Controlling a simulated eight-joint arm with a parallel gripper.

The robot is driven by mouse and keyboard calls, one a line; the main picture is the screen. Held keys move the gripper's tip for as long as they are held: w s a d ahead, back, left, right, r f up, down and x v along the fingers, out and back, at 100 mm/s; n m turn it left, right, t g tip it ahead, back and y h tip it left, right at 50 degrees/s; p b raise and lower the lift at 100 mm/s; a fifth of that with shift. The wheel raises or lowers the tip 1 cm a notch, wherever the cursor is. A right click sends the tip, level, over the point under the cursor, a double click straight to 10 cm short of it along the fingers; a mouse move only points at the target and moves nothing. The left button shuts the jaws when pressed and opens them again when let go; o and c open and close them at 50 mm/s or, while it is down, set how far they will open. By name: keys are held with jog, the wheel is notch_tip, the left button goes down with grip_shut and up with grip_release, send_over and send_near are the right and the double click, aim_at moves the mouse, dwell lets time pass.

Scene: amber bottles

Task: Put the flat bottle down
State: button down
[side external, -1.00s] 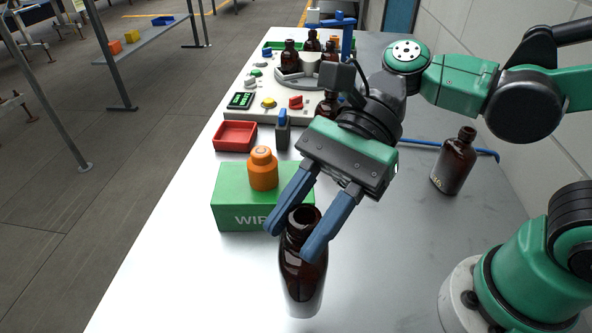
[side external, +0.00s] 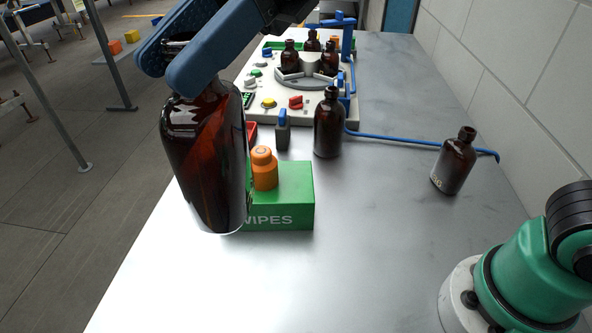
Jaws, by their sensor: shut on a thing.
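My gripper (side external: 205,58) is at the upper left, close to the camera, with blue fingers shut on the neck of the flat bottle (side external: 207,160). The bottle is dark amber glass with a broad, glossy body. It hangs slightly tilted and looks raised above the metal table (side external: 400,270), in front of the green wipes box in the picture. Its neck is mostly hidden by the fingers. The gap between its base and the table is hard to judge.
An orange capped bottle (side external: 264,168) shows at the green wipes box (side external: 285,207). Amber bottles stand at the middle (side external: 328,128) and right (side external: 454,165). Behind is a white machine (side external: 330,105) bearing several amber bottles. A blue hose (side external: 400,140) crosses the table. The front middle is clear.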

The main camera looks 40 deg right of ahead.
jog(key=w+a+f, duration=0.1)
jog(key=w+a, duration=0.5)
jog(key=a, duration=0.1)
notch_tip(320, 180, down, 20)
jog(key=shift+t, duration=0.3)
jog(key=shift+f, duration=0.2)
jog(key=c, duration=0.5)
grip_release()
